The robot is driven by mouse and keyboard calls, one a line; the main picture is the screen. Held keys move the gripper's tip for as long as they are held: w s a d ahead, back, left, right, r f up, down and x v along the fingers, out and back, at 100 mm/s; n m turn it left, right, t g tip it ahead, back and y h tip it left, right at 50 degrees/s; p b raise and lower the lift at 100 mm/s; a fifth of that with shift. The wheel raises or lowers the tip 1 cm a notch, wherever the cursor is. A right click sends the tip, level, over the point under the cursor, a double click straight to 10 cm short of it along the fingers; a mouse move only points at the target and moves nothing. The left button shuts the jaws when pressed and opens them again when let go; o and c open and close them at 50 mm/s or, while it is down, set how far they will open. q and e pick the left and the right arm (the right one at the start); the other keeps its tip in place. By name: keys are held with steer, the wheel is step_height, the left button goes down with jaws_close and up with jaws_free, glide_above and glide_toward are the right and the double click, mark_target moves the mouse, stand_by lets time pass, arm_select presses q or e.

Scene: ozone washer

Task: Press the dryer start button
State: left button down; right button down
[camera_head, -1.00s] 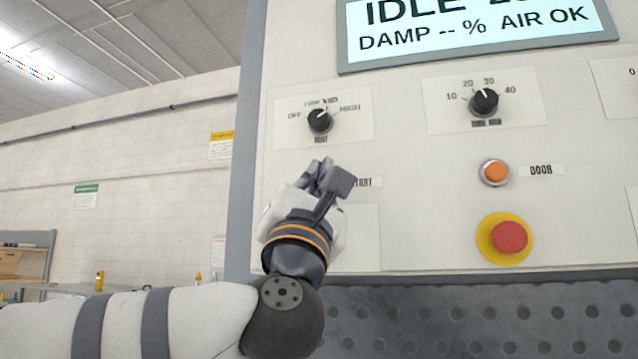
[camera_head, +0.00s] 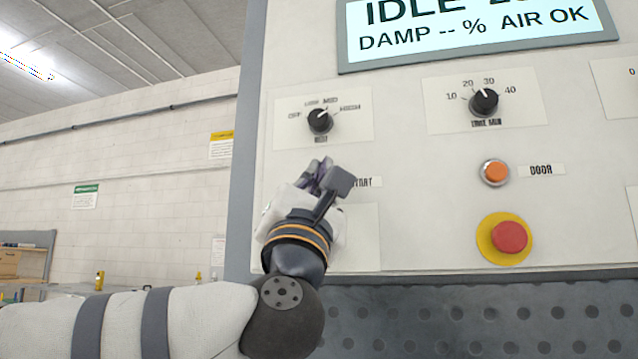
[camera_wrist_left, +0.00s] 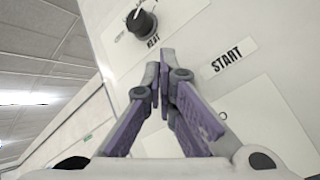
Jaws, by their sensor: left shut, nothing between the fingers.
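The dryer's control panel (camera_head: 400,210) fills the right of the head view. A START label (camera_wrist_left: 229,58) shows in the left wrist view, and part of it shows in the head view (camera_head: 366,182). The start button itself is hidden behind my left gripper (camera_head: 328,172) in the head view, and I cannot make it out in the wrist view. The left gripper is shut and empty, its fingertips (camera_wrist_left: 165,62) pointing at the panel just left of the START label. I cannot tell whether they touch the panel. My right gripper is not in view.
Above the gripper is the HEAT knob (camera_head: 320,121). To the right are a time knob (camera_head: 484,102), an orange DOOR button (camera_head: 495,172) and a red mushroom button (camera_head: 509,237) on a yellow disc. The display (camera_head: 480,30) reads IDLE, AIR OK.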

arm_select(q)
steer(key=shift+w, duration=0.1)
steer(key=shift+w+d, duration=0.15)
steer(key=shift+w, duration=0.15)
steer(key=shift+w+d, duration=0.15)
steer(key=shift+w, duration=0.35)
stand_by(0.6)
steer(key=shift+s, duration=0.15)
steer(key=shift+s+a, duration=0.3)
steer(key=shift+s, duration=0.4)
steer(key=s, duration=0.1)
steer(key=s+a, duration=0.1)
steer(key=s, duration=0.2)
steer(key=shift+s+a, duration=0.25)
steer(key=shift+s, duration=0.15)
stand_by(0.5)
